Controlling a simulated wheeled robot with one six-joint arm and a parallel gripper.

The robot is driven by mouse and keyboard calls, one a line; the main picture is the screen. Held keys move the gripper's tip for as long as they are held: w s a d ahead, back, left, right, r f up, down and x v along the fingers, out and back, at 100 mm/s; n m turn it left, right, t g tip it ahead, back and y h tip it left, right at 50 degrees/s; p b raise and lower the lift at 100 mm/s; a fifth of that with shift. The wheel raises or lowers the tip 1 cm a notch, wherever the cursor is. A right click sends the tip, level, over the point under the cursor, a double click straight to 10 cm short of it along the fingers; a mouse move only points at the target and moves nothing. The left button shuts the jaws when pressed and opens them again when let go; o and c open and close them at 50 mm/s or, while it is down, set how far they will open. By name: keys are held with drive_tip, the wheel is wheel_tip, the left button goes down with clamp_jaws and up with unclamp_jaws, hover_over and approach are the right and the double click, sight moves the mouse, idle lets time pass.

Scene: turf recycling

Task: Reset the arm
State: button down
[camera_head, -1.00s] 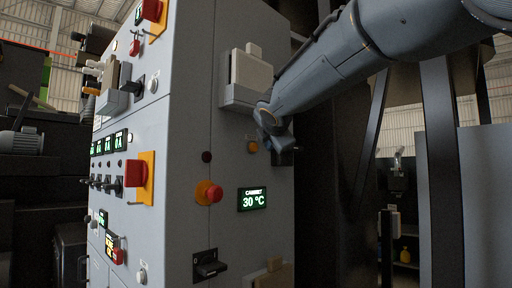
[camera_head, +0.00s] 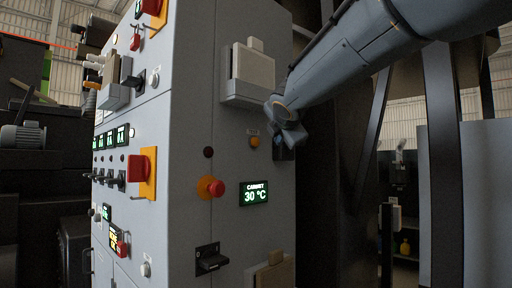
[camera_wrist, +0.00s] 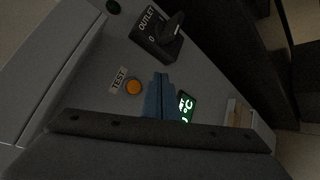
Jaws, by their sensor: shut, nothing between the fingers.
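My gripper (camera_head: 283,152) is at the right part of the grey cabinet's (camera_head: 225,140) front face, at the lower end of my arm. In the wrist view its bluish fingers (camera_wrist: 160,95) are together with nothing between them. An orange TEST button (camera_wrist: 133,87) lies beside the fingers there; it also shows in the head view (camera_head: 254,142). A black OUTLET switch (camera_wrist: 158,37) sits beyond the fingertips in the wrist view. Whether the fingers touch the cabinet cannot be told.
A green-lit display (camera_head: 254,193) reads 30 °C below the button. A pale box (camera_head: 250,72) juts out above. Dark posts (camera_head: 446,160) stand at right.

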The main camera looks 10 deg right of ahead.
drive_tip(key=s+f+m+g, duration=0.3)
drive_tip(key=f+m, duration=0.1)
drive_tip(key=f, duration=0.8)
drive_tip(key=s+d+f+m+g, duration=0.1)
drive_tip(key=s+f+m+g, duration=0.2)
drive_tip(key=f, duration=0.8)
drive_tip(key=s+f+m+g, duration=0.2)
drive_tip(key=s+f+m, duration=0.15)
drive_tip(key=f, duration=0.85)
drive_tip(key=s+a+f+m+g+y, duration=0.1)
drive_tip(key=s+f+m+g, duration=0.5)
drive_tip(key=s+f+m, duration=0.6)
drive_tip(key=s+f+y, duration=0.1)
drive_tip(key=s+f, duration=0.8)
drive_tip(key=s, duration=0.2)
drive_tip(key=shift+a, duration=0.35)
